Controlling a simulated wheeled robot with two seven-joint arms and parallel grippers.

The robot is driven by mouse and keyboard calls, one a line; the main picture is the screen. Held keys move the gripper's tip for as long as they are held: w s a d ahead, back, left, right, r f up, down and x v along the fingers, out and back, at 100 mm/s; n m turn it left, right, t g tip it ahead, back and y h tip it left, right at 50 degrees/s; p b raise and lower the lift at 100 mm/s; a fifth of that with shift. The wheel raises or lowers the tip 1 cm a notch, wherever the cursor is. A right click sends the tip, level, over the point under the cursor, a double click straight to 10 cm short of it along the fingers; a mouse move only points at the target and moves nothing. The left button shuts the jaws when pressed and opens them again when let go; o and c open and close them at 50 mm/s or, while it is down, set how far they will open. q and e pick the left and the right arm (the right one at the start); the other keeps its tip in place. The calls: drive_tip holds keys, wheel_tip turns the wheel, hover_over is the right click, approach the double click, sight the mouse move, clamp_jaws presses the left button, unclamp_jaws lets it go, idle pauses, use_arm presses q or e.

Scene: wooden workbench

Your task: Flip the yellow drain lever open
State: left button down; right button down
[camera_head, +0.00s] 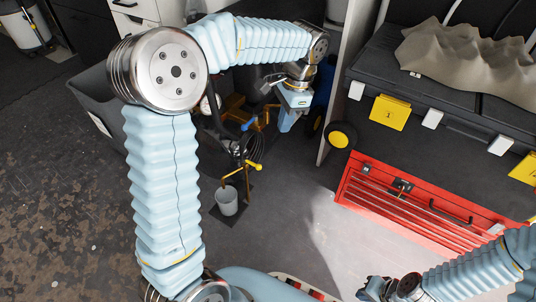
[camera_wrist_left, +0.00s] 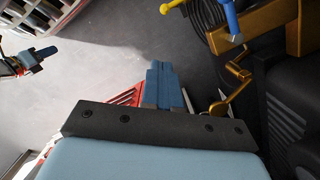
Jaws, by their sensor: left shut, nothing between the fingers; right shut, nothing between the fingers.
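The yellow drain lever (camera_head: 253,165) sits on a thin brass-coloured pipe above a grey bucket (camera_head: 227,200) in the head view. In the left wrist view its yellow end (camera_wrist_left: 172,5) shows at the top edge. A blue lever (camera_head: 248,124) is on the pipework just behind it, and it also shows in the left wrist view (camera_wrist_left: 230,20). My left gripper (camera_head: 285,127) is shut and empty, to the right of and beyond the yellow lever, apart from it. Its blue fingers (camera_wrist_left: 161,80) are together in the left wrist view. My right gripper (camera_head: 369,291) is shut at the bottom, far from the levers.
A brass-coloured crank-like part (camera_wrist_left: 232,92) is right of my left fingers in the wrist view. A coiled dark hose (camera_head: 250,147) is by the levers. A red tool chest (camera_head: 400,205) stands to the right. Grey floor lies clear between the bucket and the chest.

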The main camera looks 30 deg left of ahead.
sight(252, 163)
use_arm(q)
drive_tip(key=s+a+f+b, duration=0.1)
drive_tip(key=s+f+b, duration=0.1)
drive_tip(key=f, duration=0.4)
drive_tip(key=s+a+f+b, duration=0.2)
drive_tip(key=f, duration=0.3)
drive_tip(key=shift+a+f, duration=0.3)
drive_tip(key=shift+f, duration=0.1)
